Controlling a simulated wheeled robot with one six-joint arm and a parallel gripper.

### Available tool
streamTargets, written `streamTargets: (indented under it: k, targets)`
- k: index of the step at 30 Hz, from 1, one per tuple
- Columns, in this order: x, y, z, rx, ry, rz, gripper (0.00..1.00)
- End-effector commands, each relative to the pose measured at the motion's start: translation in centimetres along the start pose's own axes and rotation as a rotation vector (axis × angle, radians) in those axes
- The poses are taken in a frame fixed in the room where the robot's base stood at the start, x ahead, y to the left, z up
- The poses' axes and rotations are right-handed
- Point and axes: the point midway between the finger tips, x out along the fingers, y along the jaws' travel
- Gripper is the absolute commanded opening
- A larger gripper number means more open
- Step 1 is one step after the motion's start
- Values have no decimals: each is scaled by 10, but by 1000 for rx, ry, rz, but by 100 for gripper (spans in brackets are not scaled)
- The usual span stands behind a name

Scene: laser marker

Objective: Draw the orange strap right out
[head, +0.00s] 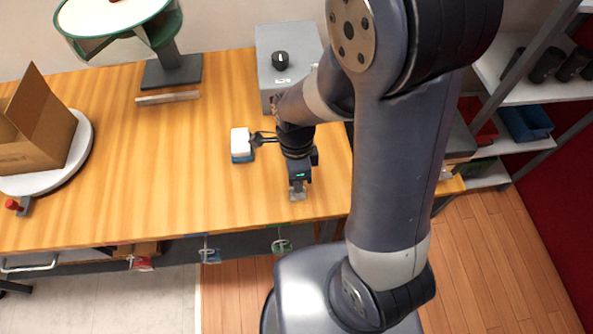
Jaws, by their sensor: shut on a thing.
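My gripper (256,139) reaches left from my wrist, low over the wooden table. Its dark fingers are shut at the right side of a small block (240,143) with a white top and a blue lower part. The grip itself is too small to see in detail. I cannot make out an orange strap; it may be hidden by my arm or be too small to see.
A grey box with a black knob (280,60) stands behind my wrist. An open cardboard box (45,125) sits on a round white plate at the left. Red (143,264), blue (210,256) and green (282,246) pieces hang at the front edge. The table's middle left is clear.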

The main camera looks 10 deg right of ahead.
Motion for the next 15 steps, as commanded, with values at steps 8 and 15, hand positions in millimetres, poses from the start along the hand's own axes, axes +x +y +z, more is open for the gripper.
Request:
streamTargets:
  k: [8,15]
  targets:
    - [1,4,0,2,1,13,0]
    - [1,3,0,1,1,12,25]
